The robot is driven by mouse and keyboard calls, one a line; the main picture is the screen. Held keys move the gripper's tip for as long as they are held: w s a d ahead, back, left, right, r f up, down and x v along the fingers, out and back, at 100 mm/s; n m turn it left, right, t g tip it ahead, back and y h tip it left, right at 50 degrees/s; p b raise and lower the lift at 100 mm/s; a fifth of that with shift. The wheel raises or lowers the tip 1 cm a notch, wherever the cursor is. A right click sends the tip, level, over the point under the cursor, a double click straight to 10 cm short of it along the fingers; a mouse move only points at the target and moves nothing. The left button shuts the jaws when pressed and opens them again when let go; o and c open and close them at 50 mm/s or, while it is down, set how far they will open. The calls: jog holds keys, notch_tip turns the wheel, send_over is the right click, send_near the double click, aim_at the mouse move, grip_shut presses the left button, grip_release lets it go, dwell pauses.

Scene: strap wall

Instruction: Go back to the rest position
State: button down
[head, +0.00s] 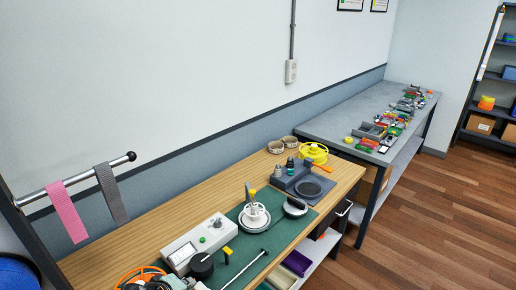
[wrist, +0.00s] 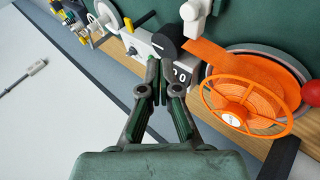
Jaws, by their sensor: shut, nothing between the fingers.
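My gripper (wrist: 156,72) shows in the wrist view with its two fingers together and nothing between them. Its tips overlap in the picture with a white device with a black knob (wrist: 167,42) and an orange wheel-like part (wrist: 240,107) lies to their right. I cannot tell whether the tips touch anything. My gripper does not clearly show in the head view. There, a pink strap (head: 67,211) and a grey strap (head: 111,194) hang over a metal rail (head: 84,174) at the left.
The wooden bench (head: 195,205) carries a green mat (head: 268,240), a white control box (head: 198,242), a dark grey tray (head: 303,184) and a yellow spool (head: 314,151). A grey table (head: 335,117) with small parts stands beyond. Wooden floor (head: 440,220) is clear at the right.

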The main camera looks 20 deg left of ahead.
jog(key=w+d+f+m+g+h, duration=0.1)
jog(key=w+d+f+m+g, duration=0.1)
jog(key=w+d+f, duration=0.5)
jog(key=w+d+f+m+g+h, duration=0.1)
jog(key=w+d+f+m, duration=0.15)
jog(key=w+d, duration=0.45)
jog(key=w+d+f+m+g+h, duration=0.15)
jog(key=w+d+f, duration=0.3)
jog(key=d, duration=0.55)
jog(key=d+f+m+g+y, duration=0.2)
jog(key=d+f+m, duration=0.3)
jog(key=d, duration=0.8)
jog(key=d+f+m+g+y, duration=0.1)
jog(key=d+f+m+g, duration=0.2)
jog(key=d+f, duration=0.8)
jog(key=s+d+f+g+b, duration=0.2)
jog(key=s+f+g+b, duration=0.4)
jog(key=s+f+b, duration=1.1)
jog(key=s+r+x, duration=0.1)
jog(key=s+x, duration=0.1)
jog(key=x, duration=1.7)
jog(key=shift+s, duration=0.2)
jog(key=shift+f, duration=0.1)
